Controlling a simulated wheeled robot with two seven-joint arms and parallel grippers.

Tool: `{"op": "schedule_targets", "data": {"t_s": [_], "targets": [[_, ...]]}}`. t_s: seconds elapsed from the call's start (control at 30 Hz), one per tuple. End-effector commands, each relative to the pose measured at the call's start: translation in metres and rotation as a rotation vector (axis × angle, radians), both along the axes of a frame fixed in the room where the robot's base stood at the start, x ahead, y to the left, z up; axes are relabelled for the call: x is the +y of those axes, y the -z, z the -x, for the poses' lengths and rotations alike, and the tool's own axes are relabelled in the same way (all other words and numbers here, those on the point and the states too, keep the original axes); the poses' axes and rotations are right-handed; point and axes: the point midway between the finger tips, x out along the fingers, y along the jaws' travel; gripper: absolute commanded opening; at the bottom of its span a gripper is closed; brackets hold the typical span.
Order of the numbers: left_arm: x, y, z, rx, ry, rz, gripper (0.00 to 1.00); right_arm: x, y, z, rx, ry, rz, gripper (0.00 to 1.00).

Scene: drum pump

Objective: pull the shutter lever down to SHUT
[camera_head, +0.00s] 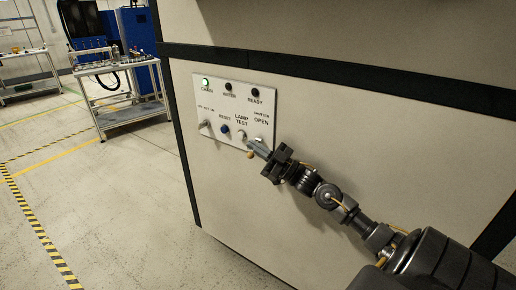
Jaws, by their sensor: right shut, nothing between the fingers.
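The white control panel (215,95) is on the cream cabinet front. Its word SHUTTER stands above OPEN (261,121) at the panel's right side. The lever below that label is mostly hidden by my right gripper. A small tan knob (250,155) shows just under the fingertips; I cannot tell for sure whether it belongs to the lever. My right gripper (254,146) is shut and empty, its tips close in front of the panel's lower right. I cannot tell whether they touch anything. My left gripper is not in view.
The panel also has a lit green lamp (206,82), a switch (204,124), a blue RESET button (225,129) and a pale LAMP TEST button (241,135) close left of my fingertips. A cart (134,116) stands at the back left. The floor on the left is clear.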

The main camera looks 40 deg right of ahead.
Motion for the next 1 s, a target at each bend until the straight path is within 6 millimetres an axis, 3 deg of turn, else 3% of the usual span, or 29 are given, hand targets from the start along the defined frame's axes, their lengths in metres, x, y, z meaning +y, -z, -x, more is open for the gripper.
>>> {"op": "schedule_targets", "data": {"t_s": [0.23,0.4,0.7,1.0], "targets": [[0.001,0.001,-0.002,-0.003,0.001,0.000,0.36,0.026,-0.047,0.033,0.000,-0.005,0.002,0.00],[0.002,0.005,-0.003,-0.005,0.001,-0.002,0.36,0.049,-0.063,0.062,0.002,-0.005,0.000,0.00],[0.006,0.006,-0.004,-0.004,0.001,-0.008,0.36,0.076,-0.083,0.097,0.002,-0.003,-0.001,0.00],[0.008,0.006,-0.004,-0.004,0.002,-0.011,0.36,0.081,-0.088,0.104,0.004,0.000,-0.002,0.00]]}}
